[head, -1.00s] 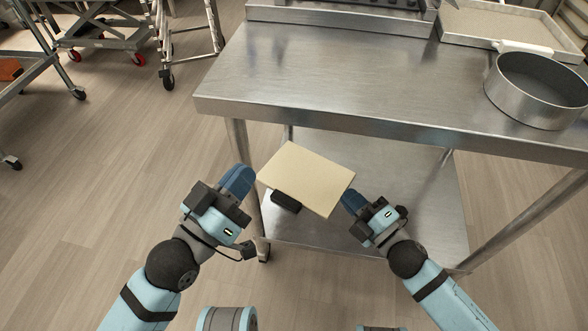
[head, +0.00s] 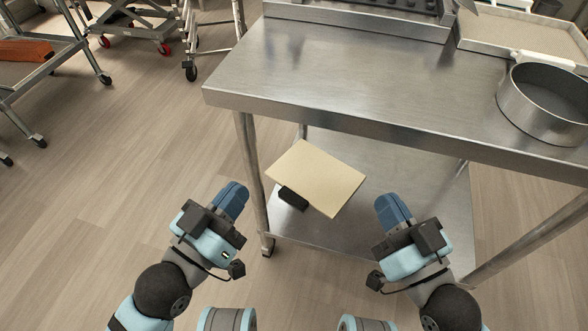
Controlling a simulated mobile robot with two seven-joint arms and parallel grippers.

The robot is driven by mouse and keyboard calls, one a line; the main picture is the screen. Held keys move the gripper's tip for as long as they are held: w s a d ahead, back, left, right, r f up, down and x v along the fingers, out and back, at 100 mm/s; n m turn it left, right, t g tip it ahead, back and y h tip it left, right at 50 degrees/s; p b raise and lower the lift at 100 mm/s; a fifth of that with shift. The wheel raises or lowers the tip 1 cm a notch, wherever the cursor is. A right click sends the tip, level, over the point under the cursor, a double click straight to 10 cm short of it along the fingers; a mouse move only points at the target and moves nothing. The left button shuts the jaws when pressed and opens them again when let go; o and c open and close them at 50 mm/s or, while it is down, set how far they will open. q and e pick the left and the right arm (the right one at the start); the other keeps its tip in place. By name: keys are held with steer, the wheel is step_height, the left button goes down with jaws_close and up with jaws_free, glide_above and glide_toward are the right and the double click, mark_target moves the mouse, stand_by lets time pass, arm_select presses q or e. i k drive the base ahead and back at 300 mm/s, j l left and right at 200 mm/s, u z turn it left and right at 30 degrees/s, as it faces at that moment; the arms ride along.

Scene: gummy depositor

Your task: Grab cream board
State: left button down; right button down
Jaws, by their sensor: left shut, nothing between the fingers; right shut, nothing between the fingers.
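The cream board (head: 316,178) is a flat pale rectangle at the middle of the head view, within the frame of the steel table. A small black block (head: 293,197) shows under its left front edge. Whether the board rests on that block, I cannot tell. My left gripper (head: 236,196) is shut and empty, to the left of the board and apart from it. My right gripper (head: 393,207) is shut and empty, to the right of the board and apart from it.
The steel table (head: 340,75) has a clear top at its left and middle, and a lower shelf (head: 420,215). A round pan (head: 548,105) and a tray (head: 520,40) stand on its right. Wheeled carts (head: 45,85) are at the far left.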

mark_target(307, 174)
steer(key=i+j, duration=0.1)
steer(key=j, duration=0.25)
steer(key=i+j, duration=0.1)
steer(key=j, duration=0.25)
steer(key=i+j, duration=0.1)
steer(key=j, duration=0.25)
steer(key=j+z, duration=0.7)
steer(key=j, duration=0.15)
steer(key=z, duration=1.4)
steer(key=i+j, duration=0.05)
